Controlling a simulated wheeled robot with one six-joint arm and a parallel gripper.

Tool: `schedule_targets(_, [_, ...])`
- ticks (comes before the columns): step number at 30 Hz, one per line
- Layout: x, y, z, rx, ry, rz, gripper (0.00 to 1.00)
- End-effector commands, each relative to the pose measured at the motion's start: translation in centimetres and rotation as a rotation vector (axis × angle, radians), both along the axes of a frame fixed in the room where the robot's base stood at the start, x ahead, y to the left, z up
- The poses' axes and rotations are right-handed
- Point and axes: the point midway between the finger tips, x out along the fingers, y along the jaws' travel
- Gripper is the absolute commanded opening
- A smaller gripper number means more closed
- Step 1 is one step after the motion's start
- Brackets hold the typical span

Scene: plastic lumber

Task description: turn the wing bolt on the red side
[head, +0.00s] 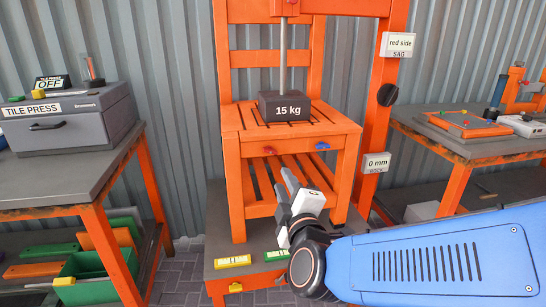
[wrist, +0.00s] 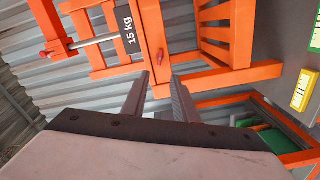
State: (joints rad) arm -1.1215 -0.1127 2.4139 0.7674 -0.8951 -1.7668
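The orange chair (head: 290,123) stands on a low stand with a 15 kg weight (head: 286,105) on its seat. A red wing bolt (head: 268,150) sits on the front seat rail, left of a blue wing bolt (head: 322,146). My gripper (head: 286,188) is in front of the chair, below the rail. In the wrist view my gripper (wrist: 160,84) is open and empty, with its two fingers apart. The red wing bolt (wrist: 160,53) shows beyond the fingertips, between their lines, apart from them. The blue wing bolt is not visible in the wrist view.
A yellow tag (head: 232,262) and a green tag (head: 277,256) lie on the stand near its front edge. Signs read "red side SAG" (head: 398,45) and "0 mm ROCK" (head: 376,163). A tile press (head: 70,118) is on the left bench; another bench (head: 440,130) stands right.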

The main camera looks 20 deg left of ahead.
Motion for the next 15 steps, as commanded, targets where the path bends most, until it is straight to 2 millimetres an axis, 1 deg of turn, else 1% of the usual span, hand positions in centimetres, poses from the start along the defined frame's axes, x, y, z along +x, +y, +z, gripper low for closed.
schedule_targets(3, [1.8,0.9,-0.1,-0.001,0.001,-0.003,0.27])
schedule_targets(15, [7.7,4.7,-0.1,0.000,0.002,0.000,0.27])
